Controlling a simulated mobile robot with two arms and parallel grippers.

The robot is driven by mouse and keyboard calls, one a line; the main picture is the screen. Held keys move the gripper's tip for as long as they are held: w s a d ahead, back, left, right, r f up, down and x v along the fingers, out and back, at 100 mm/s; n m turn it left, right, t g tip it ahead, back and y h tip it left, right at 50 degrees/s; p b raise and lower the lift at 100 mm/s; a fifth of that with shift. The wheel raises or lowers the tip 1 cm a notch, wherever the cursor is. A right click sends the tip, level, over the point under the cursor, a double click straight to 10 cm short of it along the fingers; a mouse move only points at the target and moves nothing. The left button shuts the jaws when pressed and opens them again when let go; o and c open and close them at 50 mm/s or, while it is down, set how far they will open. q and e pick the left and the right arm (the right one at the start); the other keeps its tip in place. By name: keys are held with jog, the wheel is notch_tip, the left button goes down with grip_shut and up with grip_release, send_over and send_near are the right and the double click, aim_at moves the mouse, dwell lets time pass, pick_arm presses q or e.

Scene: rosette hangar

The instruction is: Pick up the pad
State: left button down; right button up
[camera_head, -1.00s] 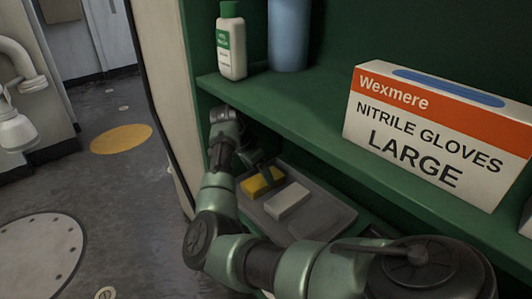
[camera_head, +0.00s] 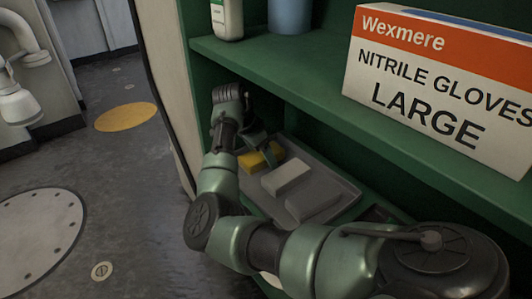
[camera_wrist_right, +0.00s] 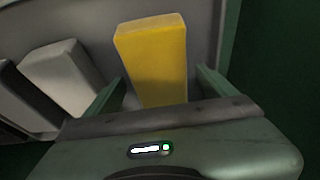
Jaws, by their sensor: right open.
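A yellow pad (camera_head: 252,161) lies in a grey tray (camera_head: 345,184) on the lower shelf of the green cabinet. A white pad (camera_head: 286,177) and a darker grey pad (camera_head: 314,204) lie beside it in the tray. My right gripper (camera_head: 266,150) is at the yellow pad and partly hides it. In the right wrist view, the open fingers (camera_wrist_right: 160,90) stand on either side of the near end of the yellow pad (camera_wrist_right: 155,60). I cannot tell whether they touch it. The white pad (camera_wrist_right: 65,77) is left of the fingers. My left gripper is not in view.
The green upper shelf (camera_head: 285,66) runs above the tray and my right arm. It holds a box of nitrile gloves (camera_head: 437,90), a white bottle (camera_head: 227,20) and a blue cylinder (camera_head: 289,15). The cabinet's pale side wall (camera_head: 158,70) stands left of my arm. Open floor lies farther left.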

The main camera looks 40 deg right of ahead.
jog(key=shift+f, duration=0.1)
jog(key=c, duration=1.4)
jog(key=shift+c, duration=0.2)
